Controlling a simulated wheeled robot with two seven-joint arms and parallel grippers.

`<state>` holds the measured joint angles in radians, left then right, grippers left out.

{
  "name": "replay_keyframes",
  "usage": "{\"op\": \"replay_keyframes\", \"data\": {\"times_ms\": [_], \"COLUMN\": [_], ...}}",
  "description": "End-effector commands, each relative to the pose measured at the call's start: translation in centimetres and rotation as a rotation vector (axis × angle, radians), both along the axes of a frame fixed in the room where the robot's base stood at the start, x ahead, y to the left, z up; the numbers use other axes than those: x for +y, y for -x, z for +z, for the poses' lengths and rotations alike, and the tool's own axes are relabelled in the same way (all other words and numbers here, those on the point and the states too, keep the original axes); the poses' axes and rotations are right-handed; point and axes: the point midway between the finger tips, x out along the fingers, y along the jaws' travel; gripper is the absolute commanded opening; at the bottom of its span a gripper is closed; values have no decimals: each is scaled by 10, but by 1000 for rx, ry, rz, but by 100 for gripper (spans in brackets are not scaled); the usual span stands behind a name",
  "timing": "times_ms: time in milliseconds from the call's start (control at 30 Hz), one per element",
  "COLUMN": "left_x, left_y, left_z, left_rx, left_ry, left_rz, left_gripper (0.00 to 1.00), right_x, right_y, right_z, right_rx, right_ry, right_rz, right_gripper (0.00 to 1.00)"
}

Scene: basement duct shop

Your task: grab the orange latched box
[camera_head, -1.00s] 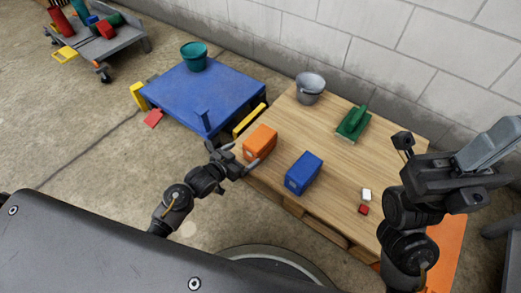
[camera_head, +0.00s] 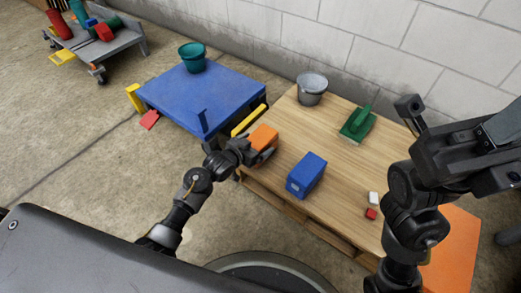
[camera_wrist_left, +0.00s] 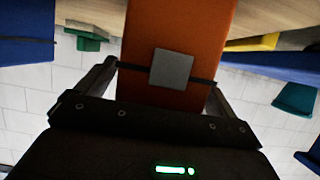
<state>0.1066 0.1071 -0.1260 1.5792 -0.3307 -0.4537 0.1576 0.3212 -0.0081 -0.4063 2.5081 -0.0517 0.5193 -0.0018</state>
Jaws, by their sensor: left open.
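The orange latched box (camera_head: 264,137) sits on the left edge of the wooden table, partly hidden by my left gripper. In the left wrist view the box (camera_wrist_left: 180,25) stands straight ahead, with a grey latch (camera_wrist_left: 171,70) on its near face. My left gripper (camera_head: 262,157) is open, its fingers on either side of the box; I cannot tell whether they touch it. It also shows in the left wrist view (camera_wrist_left: 165,78). My right gripper is at the right of the head view, above the table and away from the box; its fingertips are not clear.
A blue box (camera_head: 306,175) stands close to the right on the wooden table (camera_head: 345,205). A grey bucket (camera_head: 311,88), a green tool (camera_head: 358,124), a white block (camera_head: 374,198) and a red block (camera_head: 371,213) are there too. A blue platform (camera_head: 190,103) with a teal bucket (camera_head: 193,56) stands left.

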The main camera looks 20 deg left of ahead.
Motion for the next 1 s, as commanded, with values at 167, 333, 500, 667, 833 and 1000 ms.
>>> {"op": "replay_keyframes", "data": {"times_ms": [167, 333, 500, 667, 833, 1000], "left_x": [-4, -4, -4, -4, -4, -5], "left_y": [-11, -10, -10, -10, -11, -11], "left_z": [-5, -4, -4, -4, -3, -3], "left_rx": [0, 0, 1, 1, -2, -2], "left_ry": [-1, -2, -1, -1, 0, 0], "left_rz": [1, 1, 0, 0, 0, 0], "left_gripper": [94, 94, 75, 54, 34, 34], "right_x": [1, 1, 1, 1, 1, 1], "right_y": [1, 1, 1, 1, 1, 1], "right_z": [2, 3, 3, 3, 3, 3], "right_rx": [-14, -14, -14, -14, -14, -14], "right_ry": [-8, -8, -8, -8, -8, -8], "right_rz": [4, 4, 4, 3, 3, 3], "right_gripper": [0, 0, 0, 0, 0, 0]}}
